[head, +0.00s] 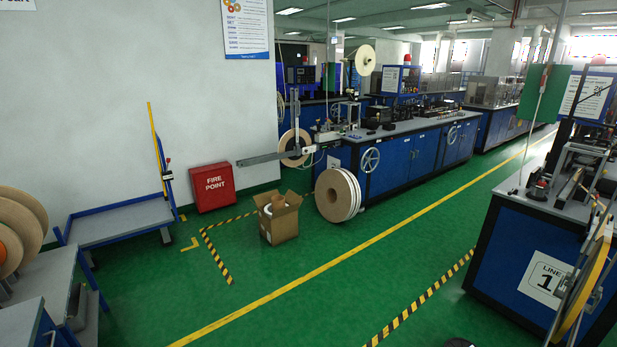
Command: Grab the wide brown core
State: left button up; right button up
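I cannot tell for certain which thing is the wide brown core. An open cardboard box (279,222) stands on the green floor in the middle, with small pale roll-like things (277,202) partly visible inside it. A large reel with a brown face (333,195) and white layers behind it stands upright on the floor just right of the box. More brown reels (18,222) stand at the left edge, partly cut off. Neither of my grippers is in view.
A blue trolley (118,221) and a red fire point box (211,187) stand by the left wall. Blue machine benches (400,162) run along the back. The Line 1 bench (530,245) stands at right. Open green floor lies between, with yellow and striped markings.

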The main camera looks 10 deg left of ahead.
aim_at(279, 208)
jog(key=i+j+u, duration=0.2)
jog(key=i+u, duration=0.75)
jog(key=i+l+z, duration=0.1)
jog(key=i, duration=0.45)
jog(key=i+z, duration=0.1)
jog(key=i, duration=0.45)
jog(key=i+z, duration=0.1)
jog(key=i, duration=0.5)
jog(key=i+z, duration=0.1)
jog(key=i, duration=0.45)
jog(key=i+j+z, duration=0.1)
jog(key=i, duration=0.45)
jog(key=i+j+z, duration=0.1)
jog(key=i, duration=0.45)
jog(key=i+j+z, duration=0.1)
jog(key=i+j, duration=0.2)
jog(key=i, duration=0.25)
jog(key=i+j+z, duration=0.1)
jog(key=i, duration=0.45)
jog(key=j, duration=0.1)
